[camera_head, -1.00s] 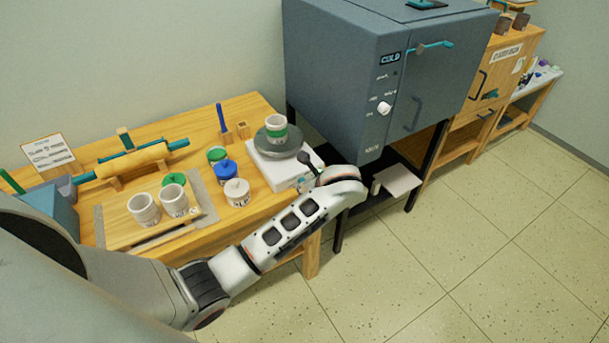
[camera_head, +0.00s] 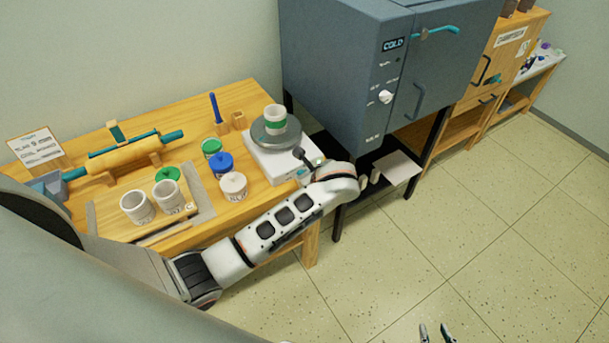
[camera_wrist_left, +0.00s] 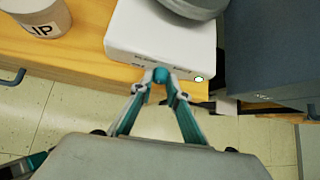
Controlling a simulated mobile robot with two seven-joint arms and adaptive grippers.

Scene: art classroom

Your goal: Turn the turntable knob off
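The turntable (camera_head: 273,161) is a white box with a grey round wheel on the wooden table; a white cup with a green band (camera_head: 275,118) stands on the wheel. Its teal knob (camera_wrist_left: 161,74) shows on the box's front in the left wrist view, beside a small pale green light (camera_wrist_left: 199,79). My left gripper (camera_wrist_left: 159,84) has its fingertips drawn in on either side of the knob and seems to pinch it. In the head view, my left wrist hides most of this contact. My right gripper (camera_head: 436,333) shows only its tips, apart and empty, over the floor.
The floor in front is clear.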

